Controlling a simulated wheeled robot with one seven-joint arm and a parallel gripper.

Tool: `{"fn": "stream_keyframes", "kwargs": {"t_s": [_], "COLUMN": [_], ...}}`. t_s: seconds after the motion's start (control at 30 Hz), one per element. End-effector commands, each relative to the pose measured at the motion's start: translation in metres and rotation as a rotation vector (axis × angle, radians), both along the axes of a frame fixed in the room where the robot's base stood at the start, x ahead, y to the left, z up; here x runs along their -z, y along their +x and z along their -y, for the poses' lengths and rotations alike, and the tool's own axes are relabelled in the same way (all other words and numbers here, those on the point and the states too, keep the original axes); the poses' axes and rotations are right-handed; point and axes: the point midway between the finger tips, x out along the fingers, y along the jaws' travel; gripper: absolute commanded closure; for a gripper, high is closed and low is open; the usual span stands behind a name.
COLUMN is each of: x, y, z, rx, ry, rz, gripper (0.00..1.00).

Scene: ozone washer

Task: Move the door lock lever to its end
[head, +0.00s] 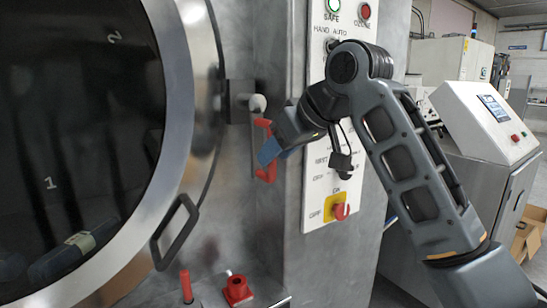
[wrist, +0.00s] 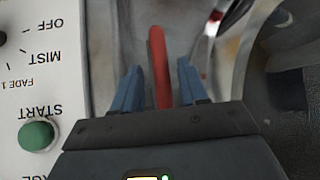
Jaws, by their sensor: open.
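A red lever (head: 264,124) stands upright on the steel front between the round door and the control panel. Its middle is hidden behind my gripper in the head view; its lower end shows below the fingers. My gripper (head: 270,152) reaches it from the right with blue fingers. In the wrist view the red lever (wrist: 160,62) runs between the two open fingers of my gripper (wrist: 159,80). Gaps show on both sides, so the fingers are around it but not closed on it. A pale ball knob (head: 257,103) on a dark bracket sits just above the lever.
The round door (head: 185,60) with a dark window and a loop handle (head: 176,232) is at left. The control panel (head: 318,190) has a red knob (head: 341,211) on yellow. Red fittings (head: 237,289) stand below. In the wrist view a green button (wrist: 36,136) is left.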

Motion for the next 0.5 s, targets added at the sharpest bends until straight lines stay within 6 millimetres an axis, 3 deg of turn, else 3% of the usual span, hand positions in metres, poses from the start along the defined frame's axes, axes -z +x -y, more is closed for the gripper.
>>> {"fn": "stream_keyframes", "kwargs": {"t_s": [0.23,0.5], "x": [-0.027,-0.039], "y": [-0.021,-0.029], "z": [0.021,0.030], "rx": [0.001,0.002], "ry": [0.000,0.000], "rz": [0.003,0.000], "gripper": [0.57,0.57]}}
